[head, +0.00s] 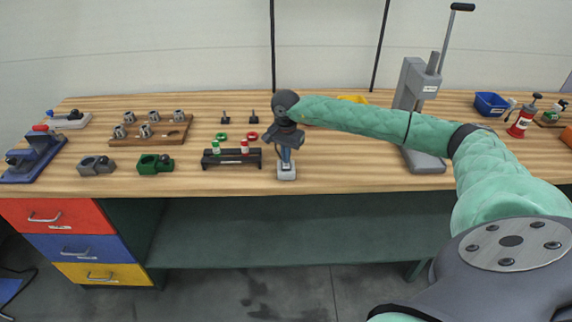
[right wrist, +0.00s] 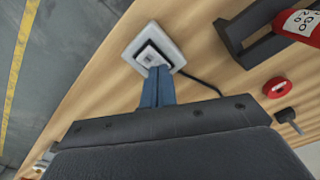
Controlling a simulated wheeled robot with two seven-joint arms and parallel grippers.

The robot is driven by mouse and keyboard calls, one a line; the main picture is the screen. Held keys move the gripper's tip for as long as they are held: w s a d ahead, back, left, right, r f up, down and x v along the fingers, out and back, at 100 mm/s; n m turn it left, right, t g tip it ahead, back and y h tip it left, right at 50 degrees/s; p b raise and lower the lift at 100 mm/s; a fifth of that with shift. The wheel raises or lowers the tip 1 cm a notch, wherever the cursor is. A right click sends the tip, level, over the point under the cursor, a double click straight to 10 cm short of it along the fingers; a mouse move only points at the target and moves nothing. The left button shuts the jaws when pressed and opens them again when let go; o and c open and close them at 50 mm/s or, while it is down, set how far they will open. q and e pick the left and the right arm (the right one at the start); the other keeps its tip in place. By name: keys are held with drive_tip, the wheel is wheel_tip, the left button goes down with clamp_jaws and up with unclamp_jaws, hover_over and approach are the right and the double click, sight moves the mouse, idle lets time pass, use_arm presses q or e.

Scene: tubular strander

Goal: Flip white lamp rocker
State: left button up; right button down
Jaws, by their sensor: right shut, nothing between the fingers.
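The white switch box (head: 287,174) sits near the front edge of the bench, in front of my right arm. In the right wrist view the box (right wrist: 178,42) shows a dark-framed rocker (right wrist: 149,53) on its top face, and a black cable runs from it. My right gripper (head: 285,163) points down over the box with its blue fingers shut and empty. In the right wrist view its fingertips (right wrist: 159,70) are right at the rocker's edge and hide part of it. I cannot tell whether they touch. My left gripper is not in view.
A black rack (head: 231,160) with red and green-topped items stands just left of the box. A green block (head: 155,164) lies farther left. A grey press (head: 418,110) stands to the right. The bench between box and press is clear.

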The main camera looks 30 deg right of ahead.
drive_tip(key=shift+r+p, duration=0.45)
drive_tip(key=shift+r, duration=2.9)
